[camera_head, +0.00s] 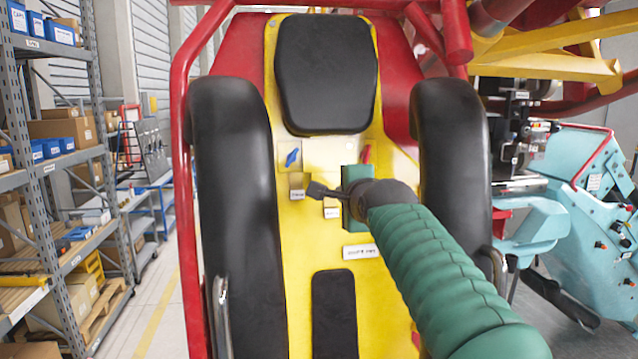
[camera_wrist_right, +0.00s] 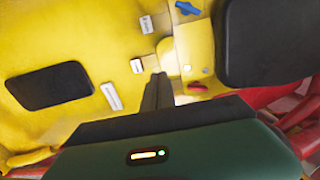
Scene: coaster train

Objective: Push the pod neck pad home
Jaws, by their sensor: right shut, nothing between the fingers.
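Two black pads are on the yellow seat back (camera_head: 285,250). The larger upper pad (camera_head: 326,72) also shows in the right wrist view (camera_wrist_right: 268,40). The smaller lower pad (camera_head: 334,310) also shows there (camera_wrist_right: 48,86). I cannot read which is labelled the neck pad. My right gripper (camera_head: 314,190) is shut and empty, its fingers pointing left over the panel between the two pads. It appears below the upper pad and apart from it. In the wrist view its dark fingers (camera_wrist_right: 157,88) are together, near the panel; contact is unclear. My left gripper is not in view.
A blue knob (camera_head: 292,158), a red knob (camera_head: 366,154) and small labels (camera_head: 361,252) are on the panel. Black side bolsters (camera_head: 232,180) and red bars (camera_head: 180,150) flank the seat. Shelves (camera_head: 50,150) stand left; teal machinery (camera_head: 580,170) stands right.

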